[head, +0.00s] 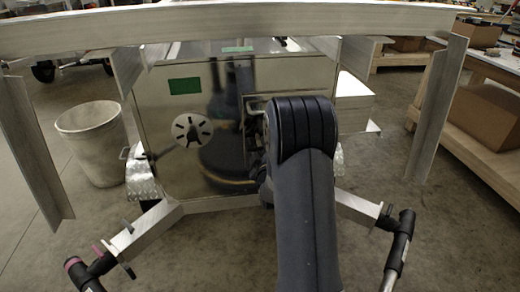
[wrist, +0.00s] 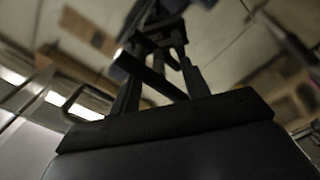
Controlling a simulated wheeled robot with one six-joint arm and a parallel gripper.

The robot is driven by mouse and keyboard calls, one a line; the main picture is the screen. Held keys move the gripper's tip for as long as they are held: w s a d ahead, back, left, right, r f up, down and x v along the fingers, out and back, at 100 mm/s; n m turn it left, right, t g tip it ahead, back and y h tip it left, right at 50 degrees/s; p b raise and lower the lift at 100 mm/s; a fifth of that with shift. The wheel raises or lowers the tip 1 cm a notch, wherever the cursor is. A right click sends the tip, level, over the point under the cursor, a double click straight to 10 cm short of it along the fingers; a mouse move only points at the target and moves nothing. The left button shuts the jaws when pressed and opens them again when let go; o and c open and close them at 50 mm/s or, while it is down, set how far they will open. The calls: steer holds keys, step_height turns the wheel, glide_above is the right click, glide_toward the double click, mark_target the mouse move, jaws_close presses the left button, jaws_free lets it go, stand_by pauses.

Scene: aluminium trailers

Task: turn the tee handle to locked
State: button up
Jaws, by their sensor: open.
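In the wrist view a short dark bar, which looks like the tee handle (wrist: 152,75), lies slantwise between the two fingers of my gripper (wrist: 158,66). The fingers are apart, on either side of it; I cannot tell whether they touch it. In the head view my own arm hides the tee handle and most of my gripper in front of the polished metal box (head: 300,72) on the trailer. No locked mark can be read.
A round slotted plate (head: 192,129) and a green label (head: 185,86) are on the box's front. The aluminium beam (head: 230,27) crosses above. A bin (head: 92,145) stands left; a workbench (head: 495,70) with a cardboard box (head: 487,117) stands right. The near floor is partly clear.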

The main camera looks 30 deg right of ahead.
jaws_close()
stand_by(0.5)
steer(key=shift+b, duration=0.3)
steer(key=m+b, duration=0.2)
steer(key=b, duration=0.1)
steer(key=shift+f+m, duration=0.2)
steer(key=shift+m, duration=0.1)
steer(key=m+b, duration=0.5)
steer(key=shift+b, duration=0.35)
steer(key=m+b, duration=0.1)
steer(key=m, duration=0.2)
steer(key=m+b, duration=0.2)
steer(key=shift+r+m+b, duration=0.2)
steer(key=shift+m+b, duration=0.1)
steer(key=shift+m, duration=0.1)
steer(key=c, duration=0.8)
jaws_free()
steer(key=shift+m+b, duration=0.9)
steer(key=shift+m, duration=1.3)
steer(key=shift+c, duration=0.2)
